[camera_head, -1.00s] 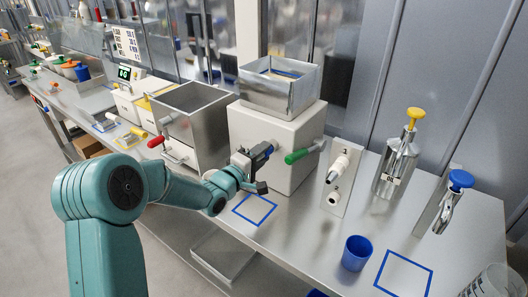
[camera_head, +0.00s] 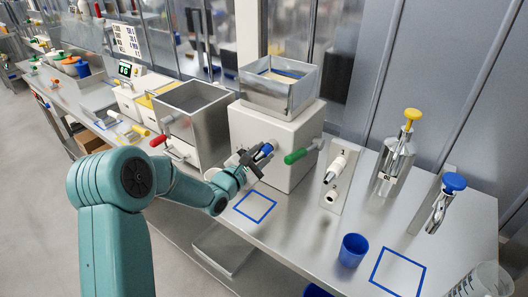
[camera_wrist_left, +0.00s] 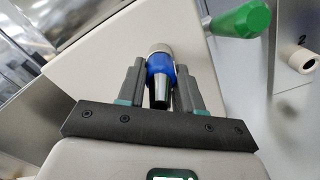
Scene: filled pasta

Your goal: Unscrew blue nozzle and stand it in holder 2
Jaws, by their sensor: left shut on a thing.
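The blue nozzle (camera_head: 267,149) is at the front of the white machine (camera_head: 283,124), its far end against the machine face; I cannot tell how far it is screwed in. In the left wrist view the nozzle (camera_wrist_left: 160,66) has a blue collar and a metal tip pointing toward me. My left gripper (camera_head: 257,155) is shut on it, one finger on each side. The holder plate (camera_head: 344,192) stands right of the machine. A white-collared metal nozzle (camera_head: 336,170) sits in its upper place. The lower holder, marked 2, shows an empty white socket (camera_wrist_left: 301,60). My right gripper is out of view.
A green handle (camera_head: 297,156) sticks out of the machine close right of my gripper. A blue cup (camera_head: 353,250), a yellow-topped dispenser (camera_head: 395,155) and a blue-topped one (camera_head: 446,200) stand farther right. A blue taped square (camera_head: 255,206) below is bare.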

